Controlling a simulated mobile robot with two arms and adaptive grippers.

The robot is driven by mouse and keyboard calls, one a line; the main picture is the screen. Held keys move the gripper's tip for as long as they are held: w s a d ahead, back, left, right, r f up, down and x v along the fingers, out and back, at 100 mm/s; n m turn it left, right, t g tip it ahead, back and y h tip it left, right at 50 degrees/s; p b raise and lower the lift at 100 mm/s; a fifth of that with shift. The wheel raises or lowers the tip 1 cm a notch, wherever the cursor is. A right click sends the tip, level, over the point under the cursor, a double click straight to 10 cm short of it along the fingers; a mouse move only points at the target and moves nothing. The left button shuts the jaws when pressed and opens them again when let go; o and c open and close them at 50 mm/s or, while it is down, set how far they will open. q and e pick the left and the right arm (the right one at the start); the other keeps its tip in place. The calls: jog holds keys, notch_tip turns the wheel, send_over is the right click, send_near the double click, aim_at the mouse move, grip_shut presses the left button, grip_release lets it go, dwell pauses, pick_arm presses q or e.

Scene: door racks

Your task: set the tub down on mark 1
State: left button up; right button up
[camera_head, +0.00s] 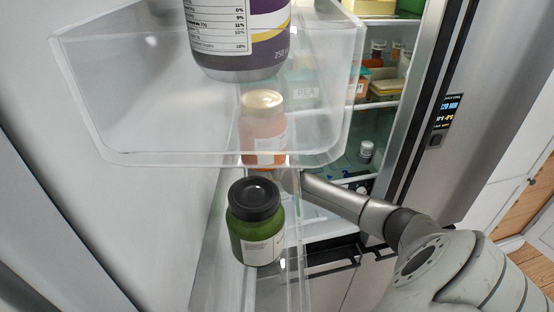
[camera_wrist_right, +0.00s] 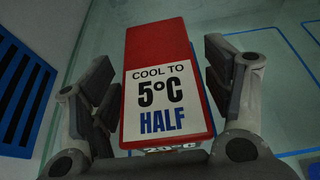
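In the right wrist view a red tub (camera_wrist_right: 158,42) with a white label reading "COOL TO 5°C HALF" lies between the fingers of my right gripper (camera_wrist_right: 162,85). My left gripper is not in view.
A clear door rack (camera_head: 120,130) holds a large purple-labelled jar (camera_head: 240,40). Below are an orange jar (camera_head: 263,130) and a green jar with black lid (camera_head: 256,225). A blue slatted panel (camera_wrist_right: 22,85) is at left.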

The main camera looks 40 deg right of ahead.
jog(key=shift+r, duration=0.2)
jog(key=shift+s+a, duration=0.15)
jog(key=shift+s, duration=0.2)
jog(key=b+v, duration=0.2)
jog(key=v, duration=0.9)
jog(key=shift+r, duration=0.2)
jog(key=shift+s+f, duration=0.1)
